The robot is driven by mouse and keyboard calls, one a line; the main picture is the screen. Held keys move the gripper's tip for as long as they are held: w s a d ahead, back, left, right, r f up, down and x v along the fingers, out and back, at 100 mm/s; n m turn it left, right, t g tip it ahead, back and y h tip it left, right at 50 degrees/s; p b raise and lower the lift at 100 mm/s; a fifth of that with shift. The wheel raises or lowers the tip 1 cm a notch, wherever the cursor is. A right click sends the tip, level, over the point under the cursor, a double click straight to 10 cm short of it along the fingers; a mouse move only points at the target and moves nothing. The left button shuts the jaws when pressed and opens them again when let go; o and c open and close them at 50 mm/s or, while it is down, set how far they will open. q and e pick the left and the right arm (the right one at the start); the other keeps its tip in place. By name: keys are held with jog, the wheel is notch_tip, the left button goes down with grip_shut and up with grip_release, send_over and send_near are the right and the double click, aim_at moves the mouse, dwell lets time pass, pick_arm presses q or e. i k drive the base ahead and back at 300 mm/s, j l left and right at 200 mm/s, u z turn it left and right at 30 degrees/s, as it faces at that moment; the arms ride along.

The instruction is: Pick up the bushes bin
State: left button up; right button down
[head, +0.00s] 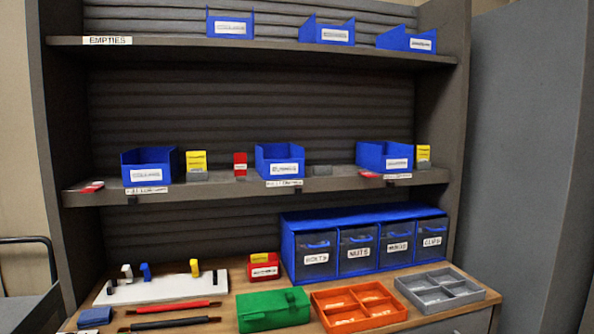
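Three blue open bins stand on the middle shelf: a left bin (149,166), a middle bin (280,160) and a right bin (385,157). Each has a white front label too small to read, so I cannot tell which one is the bushes bin. Three more blue bins stand on the top shelf: one at left (230,24), one in the middle (327,31) and one at right (406,40). Their labels are also unreadable. Neither of my grippers is in view.
The top shelf edge has an "EMPTIES" label (107,41). Yellow and red cards stand between the middle bins. Below, the worktop holds a blue drawer unit (290,252), a green box (272,309), an orange tray (358,306), a grey tray (440,290) and a white board (160,289).

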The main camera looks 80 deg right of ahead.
aim_at(276, 161)
jog(key=z, duration=2.7)
jog(key=l+z, duration=0.15)
jog(key=l, duration=0.9)
